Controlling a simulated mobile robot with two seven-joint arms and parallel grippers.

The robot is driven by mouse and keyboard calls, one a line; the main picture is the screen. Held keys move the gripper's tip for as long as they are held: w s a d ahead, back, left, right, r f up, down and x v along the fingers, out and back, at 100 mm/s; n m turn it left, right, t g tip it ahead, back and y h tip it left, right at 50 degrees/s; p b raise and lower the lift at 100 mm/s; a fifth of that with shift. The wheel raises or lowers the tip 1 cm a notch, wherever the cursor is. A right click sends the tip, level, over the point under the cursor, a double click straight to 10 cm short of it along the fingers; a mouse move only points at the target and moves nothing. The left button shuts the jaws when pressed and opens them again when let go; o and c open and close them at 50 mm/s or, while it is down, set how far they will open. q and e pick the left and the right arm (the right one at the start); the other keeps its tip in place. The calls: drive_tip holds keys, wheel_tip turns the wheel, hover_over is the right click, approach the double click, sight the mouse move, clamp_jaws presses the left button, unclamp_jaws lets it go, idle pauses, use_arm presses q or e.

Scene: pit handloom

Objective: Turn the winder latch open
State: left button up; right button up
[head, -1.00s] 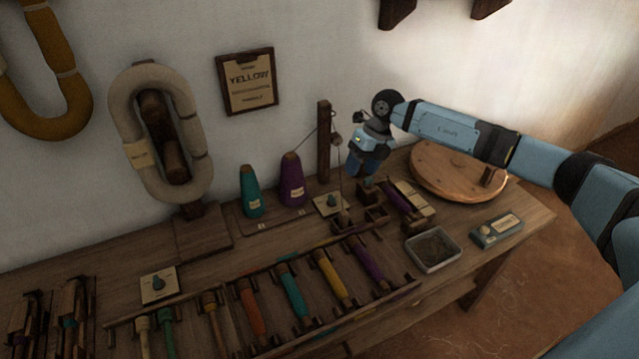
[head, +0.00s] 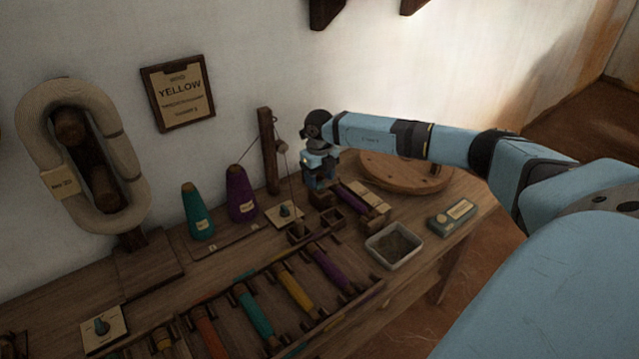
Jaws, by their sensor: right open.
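The winder stands at the right part of the bench, with a round wooden wheel (head: 425,178) and a purple bobbin (head: 352,203) among small wooden blocks. Next to it is a pale plate with a teal turn knob (head: 285,210); I cannot tell whether this or one of the blocks is the winder latch. My right gripper (head: 320,186) is open, pointing down over the left end of the winder, just right of the knob plate. Its fingertips are small and dark, and I cannot tell whether they touch anything. My left gripper is not in view.
A wooden post (head: 268,150) with thread stands close left of my right gripper. Purple (head: 241,194) and teal (head: 198,212) cones stand farther left. A metal tray (head: 394,246) and a small labelled box (head: 451,216) lie in front. A rack holds several coloured bobbins.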

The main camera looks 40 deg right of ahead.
drive_tip(key=shift+f, duration=0.85)
drive_tip(key=shift+c, duration=0.4)
drive_tip(key=c, duration=0.8)
drive_tip(key=shift+c, duration=0.2)
